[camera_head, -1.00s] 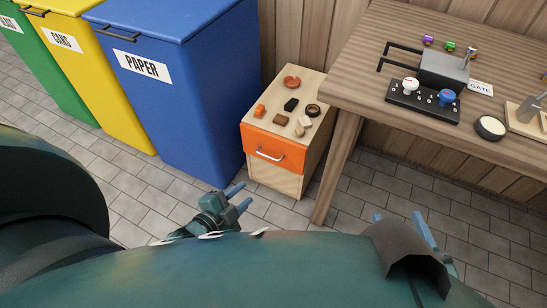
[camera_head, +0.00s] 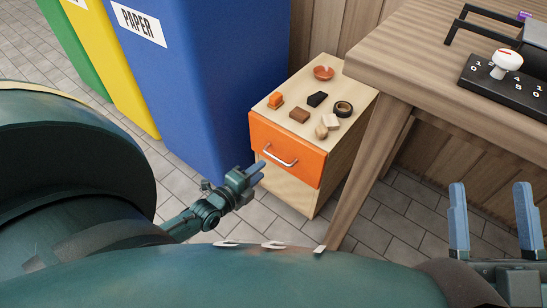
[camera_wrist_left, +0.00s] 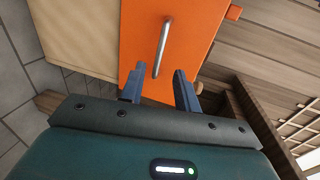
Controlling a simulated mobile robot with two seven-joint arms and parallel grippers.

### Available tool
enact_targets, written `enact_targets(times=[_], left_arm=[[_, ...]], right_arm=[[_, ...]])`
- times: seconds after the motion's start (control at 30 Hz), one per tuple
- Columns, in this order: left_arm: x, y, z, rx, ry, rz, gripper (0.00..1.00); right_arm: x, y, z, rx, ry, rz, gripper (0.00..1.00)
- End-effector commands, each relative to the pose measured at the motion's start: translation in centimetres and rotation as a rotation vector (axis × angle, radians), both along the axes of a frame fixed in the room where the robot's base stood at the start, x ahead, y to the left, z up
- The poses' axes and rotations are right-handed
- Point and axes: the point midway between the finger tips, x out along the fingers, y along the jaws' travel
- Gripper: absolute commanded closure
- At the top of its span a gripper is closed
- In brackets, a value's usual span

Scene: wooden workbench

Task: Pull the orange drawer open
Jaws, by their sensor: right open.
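The orange drawer (camera_head: 302,158) is the upper front of a small wooden cabinet and looks shut. Its silver bar handle (camera_head: 279,157) is on the middle of the front. The handle also shows in the left wrist view (camera_wrist_left: 163,47), ahead of the fingers, with the orange front (camera_wrist_left: 196,42) behind it. My left gripper (camera_head: 255,172) is just in front of the drawer, lower left of the handle. In the left wrist view its fingers (camera_wrist_left: 157,88) are apart with nothing between them, short of the handle. My right gripper (camera_head: 489,215) is open and empty at the lower right, beside the workbench.
A blue paper bin (camera_head: 190,80) stands left of the cabinet. The workbench leg (camera_head: 365,165) is close on the right. Tiled floor in front is free.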

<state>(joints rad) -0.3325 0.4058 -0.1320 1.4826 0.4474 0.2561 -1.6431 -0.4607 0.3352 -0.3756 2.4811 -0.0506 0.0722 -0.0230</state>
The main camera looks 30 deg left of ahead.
Motion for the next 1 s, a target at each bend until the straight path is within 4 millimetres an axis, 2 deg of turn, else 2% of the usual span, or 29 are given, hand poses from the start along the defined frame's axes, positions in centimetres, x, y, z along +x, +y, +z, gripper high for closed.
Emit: enact_targets(times=[0.03,0.2,0.4,0.77,1.0], left_arm=[[1.3,-0.1,-0.7,-0.001,-0.004,0.000,0.68],[4.4,-0.4,-1.4,-0.001,-0.002,0.000,0.68],[6.5,-0.6,-1.7,-0.002,0.001,0.000,0.68],[7.0,-0.6,-1.6,-0.002,0.002,-0.001,0.68],[7.0,-0.6,-1.6,-0.002,0.002,-0.001,0.86]], right_arm=[[0.1,-0.1,0.2,-0.007,-0.057,0.001,0.43],[0.0,-0.3,2.2,-0.021,-0.214,0.002,0.43],[-0.3,-0.4,3.8,-0.033,-0.331,0.003,0.43],[-0.5,-0.4,4.3,-0.037,-0.362,0.003,0.43],[-0.5,-0.4,4.3,-0.036,-0.362,0.004,0.43]])
